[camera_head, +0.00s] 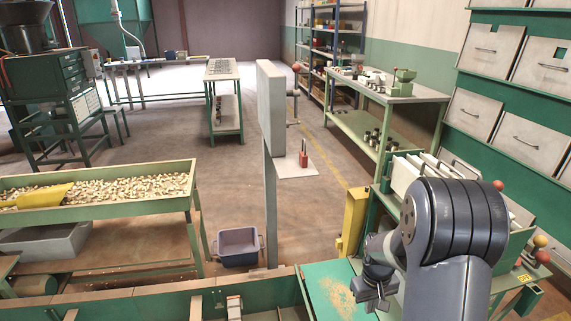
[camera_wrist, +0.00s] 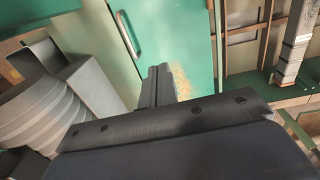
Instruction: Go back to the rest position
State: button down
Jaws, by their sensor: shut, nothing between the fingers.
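My gripper (camera_head: 376,302) is at the lower right of the head view, held over or beside a green bench top (camera_head: 330,285). In the wrist view my gripper (camera_wrist: 158,76) shows its two dark fingers shut together with nothing between them. A patch of yellowish crumbs (camera_wrist: 181,87) lies on the green surface behind the fingertips. My arm hides part of the bench at the right. I cannot tell the exact height of the fingers above the surface.
A trough of nuts (camera_head: 100,187) with a yellow scoop (camera_head: 42,196) stands at left. A blue-grey bin (camera_head: 238,246) is on the floor. A grey upright panel (camera_head: 271,105) stands mid-view. The floor beyond the panel has open room.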

jog(key=shift+w+d+f, duration=0.1)
jog(key=shift+d+f, duration=0.25)
jog(key=shift+d, duration=0.2)
jog(key=shift+w+d+f, duration=0.1)
jog(key=shift+d+f, duration=0.2)
jog(key=shift+d, duration=0.2)
